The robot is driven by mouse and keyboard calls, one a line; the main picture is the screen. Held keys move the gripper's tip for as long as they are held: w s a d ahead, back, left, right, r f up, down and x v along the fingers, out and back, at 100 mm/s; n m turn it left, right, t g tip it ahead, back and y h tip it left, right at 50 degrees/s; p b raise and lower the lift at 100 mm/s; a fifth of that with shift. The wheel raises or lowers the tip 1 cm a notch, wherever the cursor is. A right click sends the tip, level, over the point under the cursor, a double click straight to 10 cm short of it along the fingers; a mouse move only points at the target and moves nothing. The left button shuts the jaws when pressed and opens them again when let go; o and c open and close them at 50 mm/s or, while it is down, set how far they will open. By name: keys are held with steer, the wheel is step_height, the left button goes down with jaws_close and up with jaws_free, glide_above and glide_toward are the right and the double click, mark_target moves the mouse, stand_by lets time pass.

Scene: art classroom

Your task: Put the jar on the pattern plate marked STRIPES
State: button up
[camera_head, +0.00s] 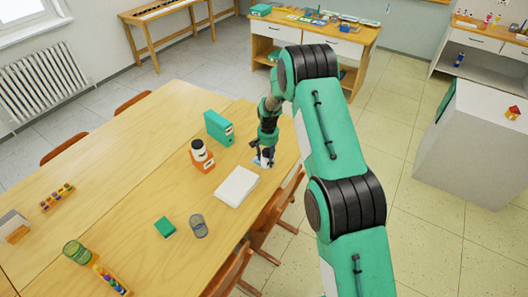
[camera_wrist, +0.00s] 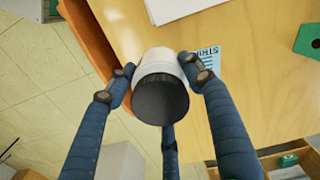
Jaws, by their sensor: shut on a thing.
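My gripper (camera_wrist: 165,80) is shut on a white jar with a dark lid (camera_wrist: 163,93), its fingers around the jar's sides. In the head view the jar (camera_head: 266,155) is partly hidden by my fingers, near the table's right edge. A pale blue pattern plate (camera_wrist: 207,62) with lettering, of which "STRI" seems readable, lies beside and partly behind the jar. The same plate shows as a small blue patch (camera_head: 260,163) under my gripper in the head view. I cannot tell whether the jar touches the plate.
A glass (camera_head: 198,226) and green box (camera_head: 165,227) stand nearer the front. Chairs (camera_head: 270,215) line the table's right edge.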

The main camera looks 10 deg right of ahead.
steer(key=w, duration=0.8)
steer(key=shift+w+f, duration=0.35)
steer(key=shift+w, duration=0.05)
steer(key=shift+f, duration=1.75)
steer(key=shift+f+b, duration=0.55)
steer(key=shift+f, duration=0.1)
steer(key=o, duration=1.5)
steer(key=shift+c, duration=0.2)
steer(key=shift+r, duration=0.15)
